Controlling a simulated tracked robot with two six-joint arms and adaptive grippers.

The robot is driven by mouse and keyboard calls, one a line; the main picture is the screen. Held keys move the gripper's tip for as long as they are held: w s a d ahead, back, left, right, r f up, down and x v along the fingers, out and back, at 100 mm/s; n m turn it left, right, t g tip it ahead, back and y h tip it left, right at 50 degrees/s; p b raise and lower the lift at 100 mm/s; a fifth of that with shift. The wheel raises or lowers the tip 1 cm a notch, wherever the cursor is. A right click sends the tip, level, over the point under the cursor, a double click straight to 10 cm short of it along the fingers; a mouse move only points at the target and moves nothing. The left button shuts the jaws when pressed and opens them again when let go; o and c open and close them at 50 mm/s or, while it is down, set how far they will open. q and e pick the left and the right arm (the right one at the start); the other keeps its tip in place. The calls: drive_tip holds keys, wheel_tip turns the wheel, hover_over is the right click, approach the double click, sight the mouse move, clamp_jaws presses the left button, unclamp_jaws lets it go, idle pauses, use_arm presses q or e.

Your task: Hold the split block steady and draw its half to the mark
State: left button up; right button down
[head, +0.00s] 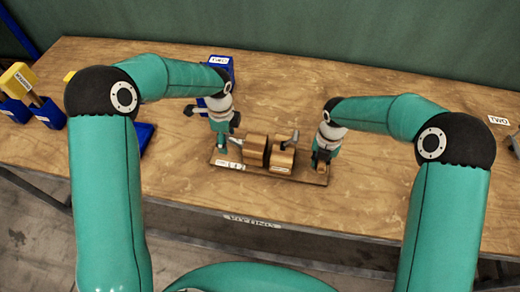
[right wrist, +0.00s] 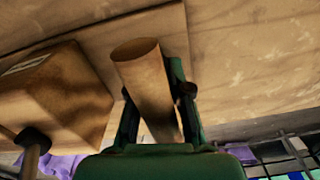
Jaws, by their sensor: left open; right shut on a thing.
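The split block's left half (head: 255,147) and right half (head: 282,159) sit on a flat wooden base board (head: 262,176), with a dark gap between them. My left gripper (head: 222,147) is open and points down at the board's left end, left of the block. My right gripper (head: 321,159) is at the board's right end. In the right wrist view its fingers (right wrist: 158,105) are shut on a round wooden handle (right wrist: 143,75), with a block half (right wrist: 60,95) to the left. The mark cannot be made out.
A blue stand labelled TWO (head: 221,72) is behind my left gripper. Yellow and blue items (head: 20,80) stand at the far left. A TWO label (head: 498,120) lies at the right.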

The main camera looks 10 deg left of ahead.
use_arm(q)
drive_tip(key=shift+r, duration=0.1)
wheel_tip(320, 180, up, 12)
idle(0.5)
drive_tip(key=shift+f, duration=0.2)
use_arm(e)
drive_tip(key=c, duration=1)
unclamp_jaws()
drive_tip(key=shift+r, duration=0.1)
